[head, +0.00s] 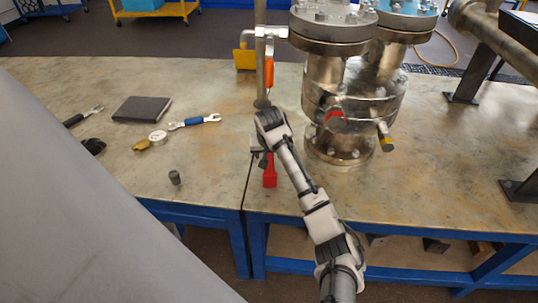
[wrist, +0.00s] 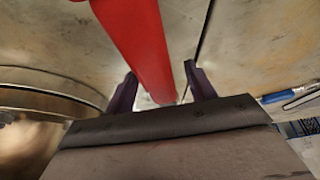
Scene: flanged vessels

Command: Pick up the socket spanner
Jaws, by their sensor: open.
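A red handle (head: 270,172) lies on the bench under my gripper, left of the flanged vessel. It seems to belong to the socket spanner; its head is hidden, so I cannot be sure. My gripper (head: 262,158) points down over it, largely hidden by my own arm. In the wrist view, the red handle (wrist: 140,40) runs from the top edge down between the open fingers of my gripper (wrist: 161,88). One finger is on each side of it, with gaps visible, so it is not clamped.
The flanged vessel (head: 345,95) stands close on the right. A vertical post (head: 261,50) and orange handle (head: 269,73) rise behind my gripper.

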